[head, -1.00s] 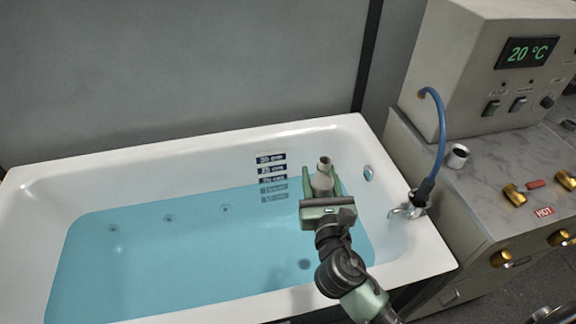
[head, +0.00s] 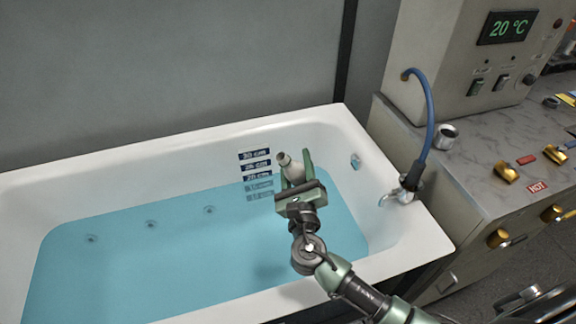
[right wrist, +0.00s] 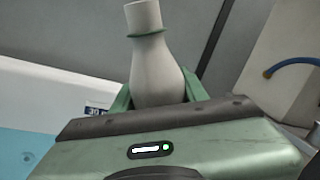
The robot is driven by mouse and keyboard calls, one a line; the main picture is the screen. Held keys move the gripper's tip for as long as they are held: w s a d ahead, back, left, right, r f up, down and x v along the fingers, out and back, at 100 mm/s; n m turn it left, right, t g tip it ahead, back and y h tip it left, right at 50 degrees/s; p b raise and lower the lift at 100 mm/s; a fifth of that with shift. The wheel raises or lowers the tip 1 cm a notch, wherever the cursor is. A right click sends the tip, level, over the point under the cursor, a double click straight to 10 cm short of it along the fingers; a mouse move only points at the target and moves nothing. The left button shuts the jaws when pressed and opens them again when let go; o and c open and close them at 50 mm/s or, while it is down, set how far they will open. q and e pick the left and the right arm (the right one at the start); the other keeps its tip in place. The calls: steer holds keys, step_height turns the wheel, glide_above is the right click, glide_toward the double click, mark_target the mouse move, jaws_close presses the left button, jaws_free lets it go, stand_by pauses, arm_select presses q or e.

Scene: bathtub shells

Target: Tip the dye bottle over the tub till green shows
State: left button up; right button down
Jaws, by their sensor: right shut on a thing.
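The dye bottle (head: 293,172) is pale grey-white with a narrow neck. My right gripper (head: 300,177) is shut on it and holds it above the right part of the tub. In the head view the bottle leans a little to the left. In the right wrist view the bottle (right wrist: 156,68) stands neck up between the green fingers (right wrist: 160,92). The white tub (head: 90,178) holds clear blue water (head: 170,255), with no green and no stream of dye visible. My left gripper is out of view.
Depth labels (head: 255,167) mark the tub's back wall. A tap (head: 400,197) with a blue hose (head: 431,125) is at the tub's right end. A control unit (head: 440,50) reading 20 °C and a marble counter (head: 480,150) with a small metal cup (head: 445,137) stand at right.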

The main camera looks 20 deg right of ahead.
steer(key=shift+d+n+t+y+p, duration=0.35)
steer(key=shift+d+n+y+p, duration=0.4)
steer(key=shift+n, duration=2.05)
steer(key=shift+d+n+t+y+p, duration=0.35)
steer(key=shift+n+y, duration=0.65)
steer(key=shift+n, duration=1.8)
steer(key=shift+d+n+t+y+p, duration=0.3)
steer(key=shift+d+n+y+p, duration=0.45)
steer(key=shift+n, duration=2.05)
steer(key=shift+a, duration=0.1)
step_height(320, 180, up, 8)
steer(key=p, duration=0.7)
steer(key=shift+m, duration=0.3)
